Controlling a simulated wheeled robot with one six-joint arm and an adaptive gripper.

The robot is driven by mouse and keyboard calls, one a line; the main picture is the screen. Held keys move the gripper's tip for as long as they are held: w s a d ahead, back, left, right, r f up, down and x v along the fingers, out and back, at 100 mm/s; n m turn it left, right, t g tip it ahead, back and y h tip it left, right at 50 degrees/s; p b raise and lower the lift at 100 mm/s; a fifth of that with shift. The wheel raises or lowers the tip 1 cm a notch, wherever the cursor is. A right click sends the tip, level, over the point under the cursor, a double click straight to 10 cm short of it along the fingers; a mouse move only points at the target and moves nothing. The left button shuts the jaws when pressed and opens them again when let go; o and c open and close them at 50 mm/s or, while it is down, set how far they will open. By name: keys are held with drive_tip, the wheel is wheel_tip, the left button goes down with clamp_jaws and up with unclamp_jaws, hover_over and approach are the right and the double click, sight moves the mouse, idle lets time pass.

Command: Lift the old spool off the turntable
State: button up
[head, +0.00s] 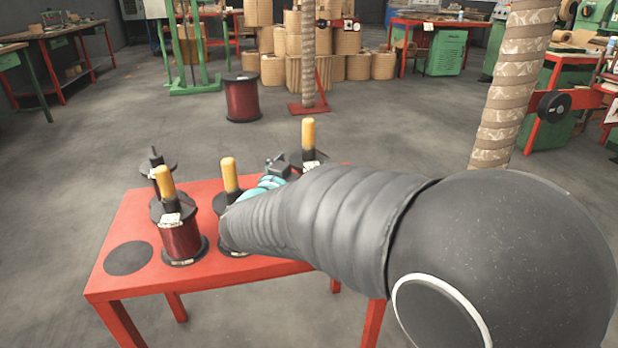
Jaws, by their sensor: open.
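Several spools with upright yellow handles stand on a red table (140,287). The left spool (181,243) has a dark red winding between black flanges and a white tag. The middle spool (229,178) is largely hidden behind my arm. A third yellow-handled piece (308,135) stands at the far right on a black disc, its lower part hidden by my arm. I cannot tell which one is the old spool or which support is the turntable. My gripper (278,165) is open, just left of the third handle. Its contact with anything is not clear.
A flat black disc (128,258) lies bare at the table's left. A black spindle (155,157) stands at the back left. A large dark red spool (241,98) is on the floor beyond. A wrapped column (515,85) rises at right.

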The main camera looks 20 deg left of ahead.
sight(305, 159)
drive_tip(key=shift+w+d, duration=0.15)
drive_tip(key=shift+w, duration=1.4)
drive_tip(key=c, duration=1.2)
drive_tip(key=shift+r, duration=0.15)
drive_tip(key=shift+c, duration=0.2)
